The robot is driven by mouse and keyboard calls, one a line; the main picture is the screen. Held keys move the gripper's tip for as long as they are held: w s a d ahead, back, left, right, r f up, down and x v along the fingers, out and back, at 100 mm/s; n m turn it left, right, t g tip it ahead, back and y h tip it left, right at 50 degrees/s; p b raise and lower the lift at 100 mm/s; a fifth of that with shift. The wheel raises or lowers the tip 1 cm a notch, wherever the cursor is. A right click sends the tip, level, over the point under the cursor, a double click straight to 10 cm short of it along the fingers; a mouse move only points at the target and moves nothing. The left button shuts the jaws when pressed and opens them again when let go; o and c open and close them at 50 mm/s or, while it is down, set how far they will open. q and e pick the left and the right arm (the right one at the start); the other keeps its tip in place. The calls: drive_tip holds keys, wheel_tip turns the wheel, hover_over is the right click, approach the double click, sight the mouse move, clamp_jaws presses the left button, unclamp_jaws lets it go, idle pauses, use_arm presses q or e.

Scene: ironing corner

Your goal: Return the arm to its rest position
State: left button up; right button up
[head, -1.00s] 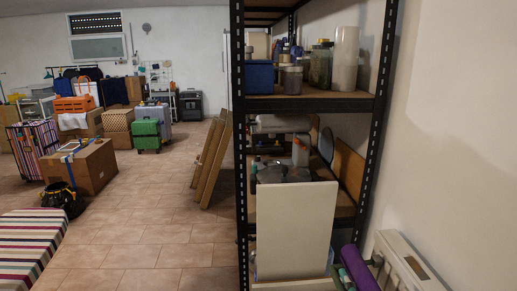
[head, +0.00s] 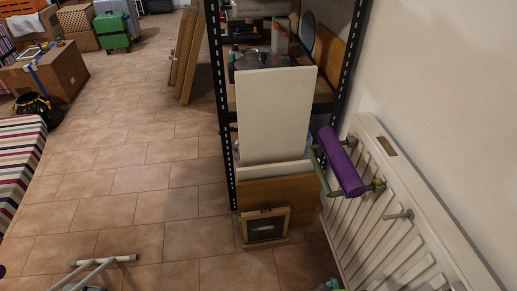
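Neither of my grippers can be made out in the head view, and no arm of mine shows clearly. Whether either gripper is open or shut, or holds anything, is out of sight. A small greenish-grey shape is cut off by the bottom edge, right of the middle; I cannot tell what it is.
A black metal shelf rack (head: 222,130) stands ahead with a pale board (head: 275,115) and small dark frame (head: 265,228) at it. A white radiator (head: 400,215) lines the right wall, beside a purple roll (head: 341,160). Tiled floor is open left of centre; grey metal legs (head: 95,268) show lower left.

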wheel_tip(320, 180, down, 11)
drive_tip(key=s, duration=0.2)
drive_tip(key=s+d+f+g+p, duration=0.1)
drive_tip(key=s+d+f+g, duration=0.1)
drive_tip(key=s+f, duration=1.3)
drive_tip(key=shift+s+d+p, duration=0.4)
drive_tip(key=shift+s+d, duration=0.15)
drive_tip(key=shift+s, duration=0.45)
drive_tip(key=shift+f, duration=0.1)
drive_tip(key=shift+c, duration=0.4)
